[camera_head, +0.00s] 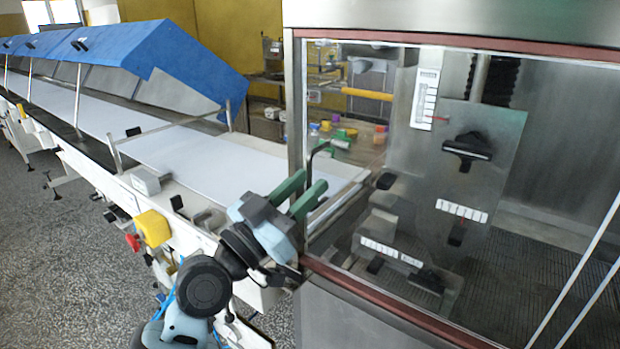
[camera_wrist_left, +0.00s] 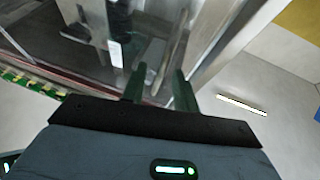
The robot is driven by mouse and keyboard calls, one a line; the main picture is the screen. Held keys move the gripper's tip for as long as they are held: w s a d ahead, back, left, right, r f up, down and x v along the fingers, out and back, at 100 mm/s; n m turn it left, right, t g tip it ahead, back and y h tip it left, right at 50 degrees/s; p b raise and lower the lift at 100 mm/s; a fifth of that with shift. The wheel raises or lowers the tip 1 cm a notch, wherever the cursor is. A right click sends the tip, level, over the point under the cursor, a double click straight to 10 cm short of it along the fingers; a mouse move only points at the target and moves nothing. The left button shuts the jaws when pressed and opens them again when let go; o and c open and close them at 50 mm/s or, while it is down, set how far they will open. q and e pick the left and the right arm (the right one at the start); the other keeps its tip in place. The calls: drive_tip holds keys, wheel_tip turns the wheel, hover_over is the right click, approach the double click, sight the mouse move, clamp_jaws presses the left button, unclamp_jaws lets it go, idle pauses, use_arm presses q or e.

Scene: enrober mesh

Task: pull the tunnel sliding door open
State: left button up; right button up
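The tunnel sliding door (camera_head: 400,200) is a large clear pane in a reddish-brown frame at the right of the head view, and it looks closed. A dark bent bar (camera_head: 322,148), possibly its handle, stands near the pane's left edge. My left gripper (camera_head: 311,183) is at the lower left of the pane, just below this bar. Its two green fingers are apart, and they also show in the left wrist view (camera_wrist_left: 159,80), pointing toward the glass and metal frame. I cannot tell whether anything is between them or whether they touch the door. My right gripper is out of view.
A long white conveyor belt (camera_head: 195,160) runs off to the back left, with blue hoods (camera_head: 160,55) over it. A yellow-topped box (camera_head: 153,228) and a red knob (camera_head: 132,242) stick out from its side. Gauges (camera_head: 425,98) and dark knobs sit behind the pane.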

use_arm(q)
drive_tip(key=shift+x, duration=0.8)
drive_tip(key=shift+c, duration=0.4)
clamp_jaws()
